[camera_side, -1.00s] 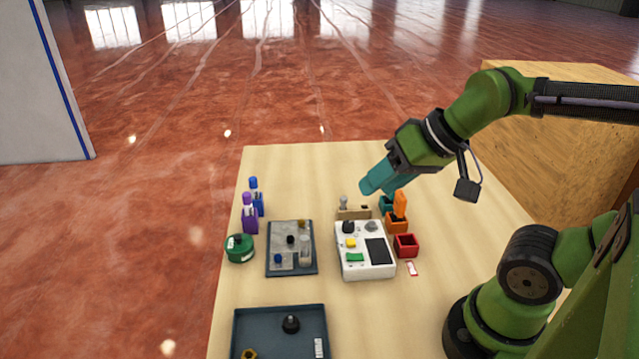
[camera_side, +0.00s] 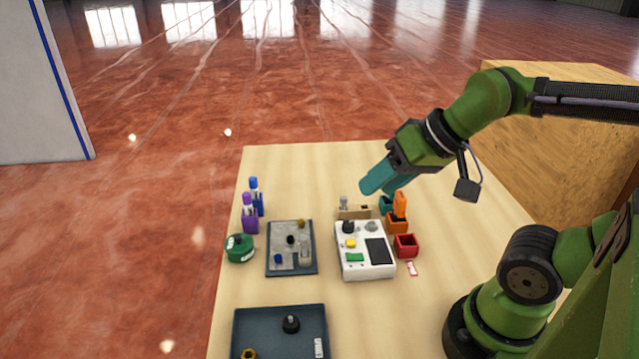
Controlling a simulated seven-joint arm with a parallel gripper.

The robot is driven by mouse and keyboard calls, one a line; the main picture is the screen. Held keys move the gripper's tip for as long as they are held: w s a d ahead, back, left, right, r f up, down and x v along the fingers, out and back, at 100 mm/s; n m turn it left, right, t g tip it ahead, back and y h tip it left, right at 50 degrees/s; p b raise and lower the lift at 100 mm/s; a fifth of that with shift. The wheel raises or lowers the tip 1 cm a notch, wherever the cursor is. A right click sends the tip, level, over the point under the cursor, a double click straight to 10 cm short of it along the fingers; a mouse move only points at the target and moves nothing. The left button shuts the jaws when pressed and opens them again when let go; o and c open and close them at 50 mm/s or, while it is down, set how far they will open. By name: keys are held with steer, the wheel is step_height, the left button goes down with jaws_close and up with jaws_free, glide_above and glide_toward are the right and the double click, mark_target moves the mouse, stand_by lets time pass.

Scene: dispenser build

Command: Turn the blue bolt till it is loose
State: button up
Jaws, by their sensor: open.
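A small blue bolt (camera_side: 278,259) stands at the lower left of the grey plate (camera_side: 280,237) on the table. The plate also carries a black piece (camera_side: 290,240), a brass-coloured piece (camera_side: 301,223) and a clear cylinder (camera_side: 305,254). My gripper (camera_side: 366,188) with teal fingers is open and empty. It hangs above the table to the upper right of the plate, well apart from the blue bolt. The gap between the fingers is hard to see from this side.
A white box with buttons (camera_side: 352,267) stands right of the plate, with red (camera_side: 405,246) and orange (camera_side: 396,224) bins beside it. Blue and purple bottles (camera_side: 250,220) and a green round container (camera_side: 239,248) stand left. A dark tray (camera_side: 265,325) lies in front.

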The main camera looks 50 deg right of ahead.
steer(key=m+g+h, duration=0.2)
steer(key=m+g, duration=0.5)
steer(key=m, duration=0.6)
glide_above(278, 257)
step_height(278, 257, down, 6)
step_height(278, 257, down, 17)
steer(key=shift+r, duration=0.15)
